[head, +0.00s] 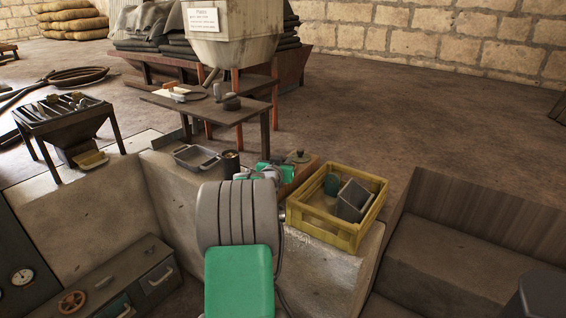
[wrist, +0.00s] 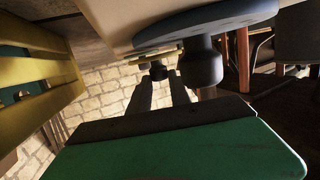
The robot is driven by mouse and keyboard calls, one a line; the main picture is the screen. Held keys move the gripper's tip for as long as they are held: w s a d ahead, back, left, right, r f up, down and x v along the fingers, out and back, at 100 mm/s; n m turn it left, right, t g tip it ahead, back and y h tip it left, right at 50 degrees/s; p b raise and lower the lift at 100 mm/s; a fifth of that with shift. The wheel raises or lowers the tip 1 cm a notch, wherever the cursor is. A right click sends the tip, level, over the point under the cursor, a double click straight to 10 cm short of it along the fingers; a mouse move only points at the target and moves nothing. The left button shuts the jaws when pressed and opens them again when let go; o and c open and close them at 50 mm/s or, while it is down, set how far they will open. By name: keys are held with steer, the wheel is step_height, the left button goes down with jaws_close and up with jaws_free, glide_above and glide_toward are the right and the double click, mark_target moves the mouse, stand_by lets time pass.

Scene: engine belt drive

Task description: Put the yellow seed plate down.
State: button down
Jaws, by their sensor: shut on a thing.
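The yellow seed plate (wrist: 152,57) shows nearly edge-on as a thin yellow disc in the wrist view, with a dark knob. My gripper (wrist: 158,74) is shut on that knob, at the far end of its two grey fingers. I cannot tell whether the plate touches the pale surface beyond it. In the head view my gripper's green body (head: 272,172) is partly in sight behind my arm. The fingertips and the yellow plate are hidden there.
A blue-grey disc with a thick knob (wrist: 205,62) is close beside my fingers. A wooden board (head: 302,171), a dark cup (head: 230,163) and a grey tray (head: 197,158) are nearby.

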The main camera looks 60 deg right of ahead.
steer(key=shift+f+b, duration=0.45)
steer(key=c, duration=1.2)
jaws_free()
